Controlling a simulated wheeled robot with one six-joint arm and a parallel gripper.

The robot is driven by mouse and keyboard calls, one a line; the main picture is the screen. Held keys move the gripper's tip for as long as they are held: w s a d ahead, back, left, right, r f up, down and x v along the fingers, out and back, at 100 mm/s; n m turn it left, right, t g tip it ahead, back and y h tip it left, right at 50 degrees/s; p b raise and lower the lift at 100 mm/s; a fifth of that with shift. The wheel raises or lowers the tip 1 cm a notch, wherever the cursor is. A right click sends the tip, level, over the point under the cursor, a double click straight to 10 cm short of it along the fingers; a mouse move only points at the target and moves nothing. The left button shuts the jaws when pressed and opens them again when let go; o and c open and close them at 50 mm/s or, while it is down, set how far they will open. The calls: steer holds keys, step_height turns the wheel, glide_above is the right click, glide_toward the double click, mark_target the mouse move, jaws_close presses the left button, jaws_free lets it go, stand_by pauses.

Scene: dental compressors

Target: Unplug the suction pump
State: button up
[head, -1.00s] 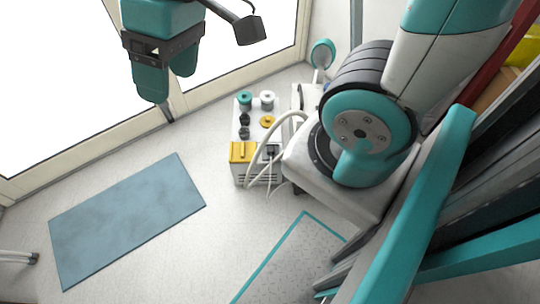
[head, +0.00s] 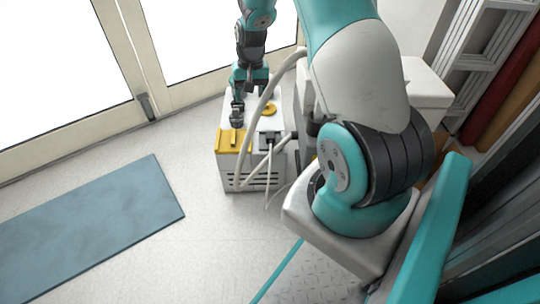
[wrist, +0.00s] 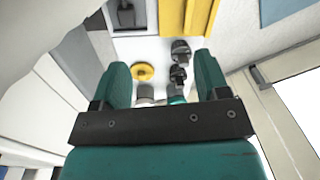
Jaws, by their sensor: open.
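The suction pump (head: 232,178) appears to be the white box on the floor near the glazed doors, with a yellow block (head: 229,141) on its front top edge. A dark socket or plug (head: 269,139) sits beside the block, with pale cables running down from it. The dark socket also shows at the top of the wrist view (wrist: 125,15). My gripper (head: 250,78) is open and empty above the back part of the pump's top. In the wrist view, my gripper's fingers (wrist: 163,76) frame a yellow disc (wrist: 143,73) and black knobs (wrist: 180,48). Contact cannot be told.
A thick pale hose (head: 266,98) arches over the pump's top, close to my gripper. A blue mat (head: 95,230) lies on the floor at the left. The glazed doors (head: 120,60) stand behind. The floor in front of the pump is clear.

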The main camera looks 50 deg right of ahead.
steer(key=m+b, duration=0.2)
steer(key=b, duration=0.2)
glide_above(270, 135)
step_height(270, 135, down, 12)
steer(key=shift+r, duration=0.25)
steer(key=shift+d, duration=0.2)
steer(key=shift+f, duration=0.2)
step_height(270, 135, down, 6)
steer(key=b, duration=0.6)
steer(key=shift+r, duration=0.1)
steer(key=shift+f, duration=1.45)
steer(key=shift+r+p, duration=0.1)
steer(key=shift+p, duration=0.45)
